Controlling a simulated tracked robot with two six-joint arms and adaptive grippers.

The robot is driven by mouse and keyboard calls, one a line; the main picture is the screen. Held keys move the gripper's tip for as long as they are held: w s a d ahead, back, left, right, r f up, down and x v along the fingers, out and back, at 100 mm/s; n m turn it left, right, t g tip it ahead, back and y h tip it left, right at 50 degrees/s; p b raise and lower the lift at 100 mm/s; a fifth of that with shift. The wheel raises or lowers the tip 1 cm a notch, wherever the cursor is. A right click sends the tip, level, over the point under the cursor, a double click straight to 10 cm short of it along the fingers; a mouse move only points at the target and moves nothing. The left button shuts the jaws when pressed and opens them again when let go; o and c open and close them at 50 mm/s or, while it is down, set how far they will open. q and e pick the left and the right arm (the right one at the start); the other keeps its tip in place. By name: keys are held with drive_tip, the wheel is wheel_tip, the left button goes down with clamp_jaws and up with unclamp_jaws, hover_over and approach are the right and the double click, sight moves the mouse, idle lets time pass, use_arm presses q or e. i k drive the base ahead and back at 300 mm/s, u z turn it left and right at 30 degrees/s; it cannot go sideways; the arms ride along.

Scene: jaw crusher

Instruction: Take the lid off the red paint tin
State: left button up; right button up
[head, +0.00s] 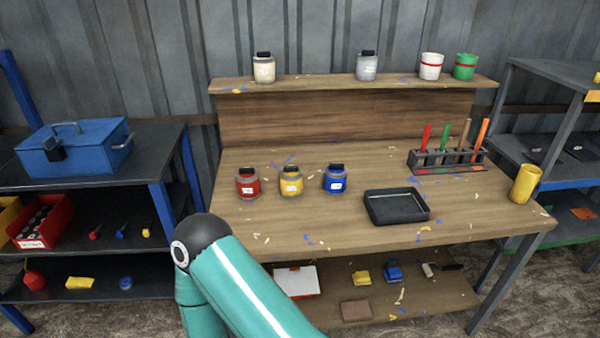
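The red paint tin (248,184) stands upright on the left part of the wooden workbench (360,228). A dark piece (245,169) sits on its top; I cannot tell whether it is a lid handle. A yellow tin (291,182) and a blue tin (336,180) stand in a row to its right, with similar dark tops. A teal arm link of mine shows at the bottom, in front of the bench's left end and below the red tin. Neither of my grippers is in view.
A black tray (396,206) lies right of the tins, with a tool rack (447,162) behind it. A yellow cup (524,184) stands at the right edge. More tins and pots stand on the back shelf (300,84). The bench front left of the tray is free.

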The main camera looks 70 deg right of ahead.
sight(246, 174)
drive_tip(key=u, duration=0.05)
drive_tip(key=i, duration=0.25)
drive_tip(key=z, duration=2.4)
drive_tip(key=k, duration=0.6)
drive_tip(key=z, duration=0.2)
drive_tip(key=i, duration=0.55)
drive_tip(key=u, duration=0.2)
drive_tip(key=k, duration=0.55)
drive_tip(key=z, duration=0.2)
drive_tip(key=i, duration=0.4)
